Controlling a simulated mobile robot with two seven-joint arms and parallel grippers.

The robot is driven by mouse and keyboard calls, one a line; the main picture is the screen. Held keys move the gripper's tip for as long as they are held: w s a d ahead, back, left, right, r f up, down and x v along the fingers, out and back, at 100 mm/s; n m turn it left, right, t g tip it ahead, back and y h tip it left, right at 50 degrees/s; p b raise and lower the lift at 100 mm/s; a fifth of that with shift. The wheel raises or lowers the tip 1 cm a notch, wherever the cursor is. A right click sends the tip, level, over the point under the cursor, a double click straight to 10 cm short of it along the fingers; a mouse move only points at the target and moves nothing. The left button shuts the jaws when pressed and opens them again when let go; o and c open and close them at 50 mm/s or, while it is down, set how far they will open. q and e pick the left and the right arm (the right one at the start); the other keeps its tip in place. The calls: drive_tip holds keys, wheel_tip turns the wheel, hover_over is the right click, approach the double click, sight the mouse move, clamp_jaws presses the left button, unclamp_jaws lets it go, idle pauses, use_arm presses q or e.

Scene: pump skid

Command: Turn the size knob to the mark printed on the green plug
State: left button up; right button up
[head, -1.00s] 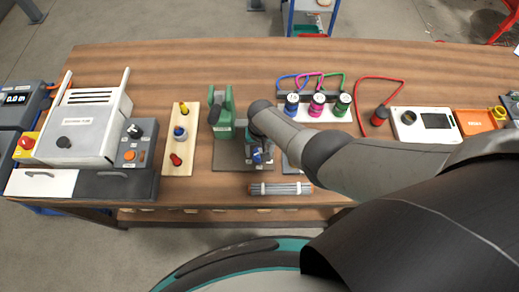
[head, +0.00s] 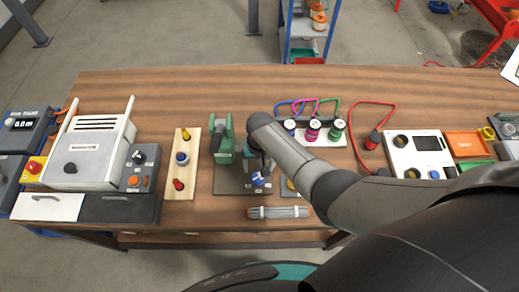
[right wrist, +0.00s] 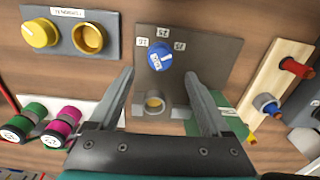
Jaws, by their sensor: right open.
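The knob also shows in the head view (head: 260,179). My right gripper (right wrist: 159,73) is open, its two fingers either side of and just below the knob in the wrist view, with nothing between them gripped. The green plug (head: 334,128) stands at the right end of a row with magenta and blue plugs; its mark is unreadable. My left gripper is out of view.
A green press-like tool (head: 222,140) stands left of the knob plate. A panel with a yellow knob (right wrist: 38,33) is beside the plate. A wooden board (head: 183,160) with coloured knobs is further left.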

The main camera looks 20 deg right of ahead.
wheel_tip(320, 180, up, 8)
idle(0.5)
drive_tip(key=shift+d, duration=0.1)
drive_tip(key=shift+s, duration=0.15)
idle(0.4)
